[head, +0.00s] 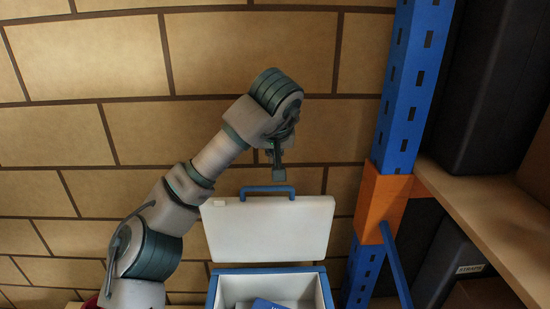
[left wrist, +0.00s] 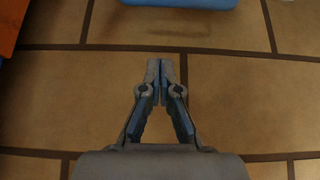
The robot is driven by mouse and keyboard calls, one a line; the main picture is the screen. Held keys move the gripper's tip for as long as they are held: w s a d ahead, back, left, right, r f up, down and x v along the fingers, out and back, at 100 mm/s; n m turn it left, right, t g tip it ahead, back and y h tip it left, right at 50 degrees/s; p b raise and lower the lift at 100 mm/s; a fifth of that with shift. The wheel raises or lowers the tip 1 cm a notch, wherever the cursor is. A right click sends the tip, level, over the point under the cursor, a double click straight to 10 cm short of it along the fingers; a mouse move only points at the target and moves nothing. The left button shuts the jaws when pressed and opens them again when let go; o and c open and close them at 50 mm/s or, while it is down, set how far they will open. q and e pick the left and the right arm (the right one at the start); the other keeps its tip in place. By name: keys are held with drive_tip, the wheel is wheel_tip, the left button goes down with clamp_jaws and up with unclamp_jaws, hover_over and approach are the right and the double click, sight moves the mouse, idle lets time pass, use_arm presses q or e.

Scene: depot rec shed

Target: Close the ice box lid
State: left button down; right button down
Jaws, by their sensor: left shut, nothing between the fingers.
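The ice box (head: 213,290) stands at the bottom middle of the head view, with a blue rim and white inside. Its white lid (head: 268,230) is open and stands up behind the box, with a blue handle (head: 267,191) on its upper edge. My left gripper (head: 279,176) is shut and empty, just above the handle in the head view; whether it touches cannot be told. In the left wrist view the closed fingers (left wrist: 160,68) point at the wall, and a blue piece (left wrist: 180,3), likely the handle, shows at the top edge. My right gripper is not in view.
A blue item (head: 268,303) lies in the box. A blue and orange rack post (head: 383,205) stands close to the right, with a wooden shelf (head: 495,225) and dark cases (head: 500,85). A tan block wall (head: 85,60) is behind the lid.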

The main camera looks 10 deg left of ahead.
sight(275, 198)
use_arm(q)
drive_tip(key=f, duration=0.2)
drive_tip(key=f+b, duration=0.1)
drive_tip(key=f, duration=0.3)
drive_tip(key=shift+w+f+b, duration=0.1)
drive_tip(key=shift+w+b, duration=0.2)
drive_tip(key=shift+w, duration=0.05)
drive_tip(key=shift+s, duration=0.5)
drive_tip(key=shift+w, duration=0.1)
drive_tip(key=shift+d, duration=0.15)
